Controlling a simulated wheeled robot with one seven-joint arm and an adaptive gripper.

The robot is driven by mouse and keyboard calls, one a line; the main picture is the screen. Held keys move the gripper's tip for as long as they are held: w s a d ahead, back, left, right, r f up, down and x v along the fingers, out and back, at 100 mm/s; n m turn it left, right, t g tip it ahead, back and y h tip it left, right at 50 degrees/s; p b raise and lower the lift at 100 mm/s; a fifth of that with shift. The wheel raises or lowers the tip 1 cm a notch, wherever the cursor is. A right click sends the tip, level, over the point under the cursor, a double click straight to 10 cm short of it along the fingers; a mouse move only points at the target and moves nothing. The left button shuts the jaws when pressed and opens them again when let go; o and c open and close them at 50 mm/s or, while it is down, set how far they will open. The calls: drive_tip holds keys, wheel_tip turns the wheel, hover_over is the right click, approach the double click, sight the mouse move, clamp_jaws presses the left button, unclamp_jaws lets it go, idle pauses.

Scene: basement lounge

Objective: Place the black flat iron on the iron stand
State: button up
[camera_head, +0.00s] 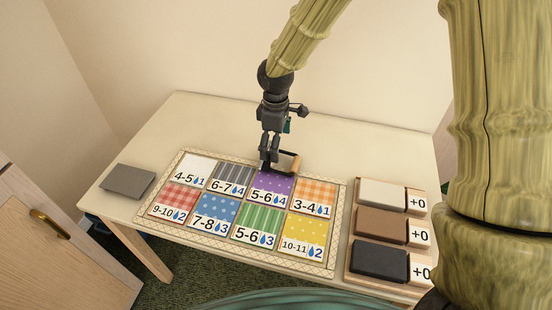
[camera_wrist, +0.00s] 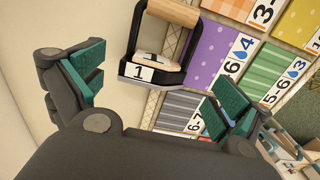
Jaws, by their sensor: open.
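The black flat iron (camera_head: 294,165), with a light wooden handle, sits at the back edge of the patterned board, beside the purple card. My gripper (camera_head: 269,160) is open, pointing down just left of the iron. In the wrist view its teal-padded fingers (camera_wrist: 158,95) are spread wide, with the iron beyond the gap and nothing held. A flat grey slab (camera_head: 129,181) on the table's left may be the iron stand; I cannot tell for certain.
The board (camera_head: 335,225) holds several coloured, numbered cards on the pale table (camera_head: 190,115). A wooden rack (camera_head: 349,275) at right holds white, brown and black blocks marked +0. A wooden cabinet (camera_head: 50,255) stands front left. The table's back left is clear.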

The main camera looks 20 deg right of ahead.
sight(267, 166)
drive_tip(key=shift+d+f+p, duration=0.1)
drive_tip(key=shift+f+p, duration=0.2)
drive_tip(key=shift+f, duration=2.95)
drive_tip(key=c, duration=1.4)
drive_tip(key=shift+w+r, duration=0.1)
